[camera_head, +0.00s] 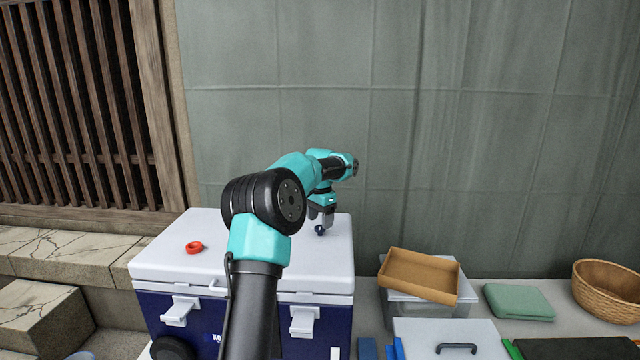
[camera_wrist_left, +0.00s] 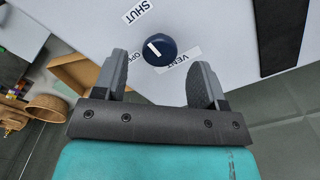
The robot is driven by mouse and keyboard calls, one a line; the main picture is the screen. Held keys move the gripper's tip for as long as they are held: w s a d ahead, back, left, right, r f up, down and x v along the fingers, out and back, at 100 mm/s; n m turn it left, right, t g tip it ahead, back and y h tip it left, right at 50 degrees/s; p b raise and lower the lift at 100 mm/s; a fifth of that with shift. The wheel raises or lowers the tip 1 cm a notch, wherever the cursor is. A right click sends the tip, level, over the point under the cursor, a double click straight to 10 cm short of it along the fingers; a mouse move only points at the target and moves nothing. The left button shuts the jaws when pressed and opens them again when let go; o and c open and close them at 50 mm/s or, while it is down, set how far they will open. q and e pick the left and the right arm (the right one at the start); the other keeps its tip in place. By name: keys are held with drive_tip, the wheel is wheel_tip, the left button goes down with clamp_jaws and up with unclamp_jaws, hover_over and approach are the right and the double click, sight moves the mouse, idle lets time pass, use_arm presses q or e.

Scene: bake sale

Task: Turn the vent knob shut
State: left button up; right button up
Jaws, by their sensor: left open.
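The vent knob (camera_wrist_left: 159,50) is a round dark blue knob with a white line on top, set on the white cooler lid. In the left wrist view it lies just beyond and between my left gripper's open fingers (camera_wrist_left: 160,82). Labels reading SHUT (camera_wrist_left: 138,11), VENT (camera_wrist_left: 178,61) and a partly hidden one starting OP (camera_wrist_left: 133,56) surround it. The white line slants and points roughly between the labels. In the head view the knob (camera_head: 320,231) shows small under my left gripper (camera_head: 321,222), near the lid's right side. Contact cannot be told. My right gripper is not in view.
To the right are a tan tray (camera_head: 420,276) on a clear bin, a folded green cloth (camera_head: 518,301) and a wicker basket (camera_head: 608,291). A grey curtain hangs behind.

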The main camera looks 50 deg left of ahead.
sight(320, 227)
use_arm(q)
wheel_tip(320, 227, up, 15)
idle(0.5)
drive_tip(key=shift+d+f, duration=0.1)
idle(0.4)
